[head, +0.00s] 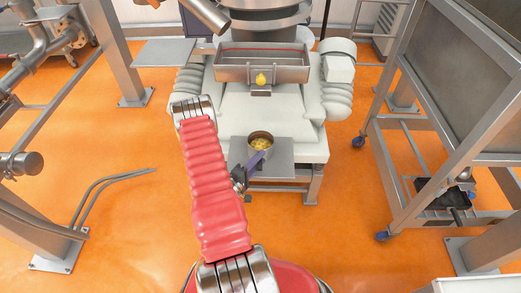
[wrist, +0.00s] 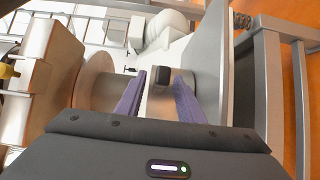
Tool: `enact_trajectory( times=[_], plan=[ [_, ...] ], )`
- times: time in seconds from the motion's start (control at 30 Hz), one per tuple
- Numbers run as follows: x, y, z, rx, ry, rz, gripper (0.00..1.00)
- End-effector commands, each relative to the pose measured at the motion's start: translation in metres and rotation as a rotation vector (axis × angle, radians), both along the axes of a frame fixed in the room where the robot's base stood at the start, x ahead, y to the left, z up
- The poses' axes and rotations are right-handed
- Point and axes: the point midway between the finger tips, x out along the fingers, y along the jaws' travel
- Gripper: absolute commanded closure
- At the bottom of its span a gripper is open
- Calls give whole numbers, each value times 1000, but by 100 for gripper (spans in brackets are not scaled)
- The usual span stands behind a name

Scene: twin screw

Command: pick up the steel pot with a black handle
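The steel pot (head: 260,136) with yellow contents stands upright on a small grey shelf in the head view. Its black handle cannot be made out there. My gripper (head: 254,163) is at the pot's near side, with one purple finger seen close to the pot. In the wrist view my gripper (wrist: 160,82) has its two purple fingers apart. A dark-edged, blurred piece (wrist: 161,76) shows between them, with narrow gaps at its sides. It looks like the handle, but whether the fingers touch it I cannot tell.
The grey shelf (head: 284,158) sits low on the white machine. A steel tray (head: 230,72) with a yellow knob (head: 261,79) is above and behind. A metal rack (head: 385,165) stands right and a steel post (head: 117,60) left.

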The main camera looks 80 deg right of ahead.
Motion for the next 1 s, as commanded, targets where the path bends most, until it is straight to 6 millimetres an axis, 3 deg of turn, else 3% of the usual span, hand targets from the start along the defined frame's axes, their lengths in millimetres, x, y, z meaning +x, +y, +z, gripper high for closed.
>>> enact_trajectory(
  times=[0.57,1.0],
  plan=[
    [0,-2,0,0,0,1,66],
    [0,-2,0,1,0,1,96]
  ],
)
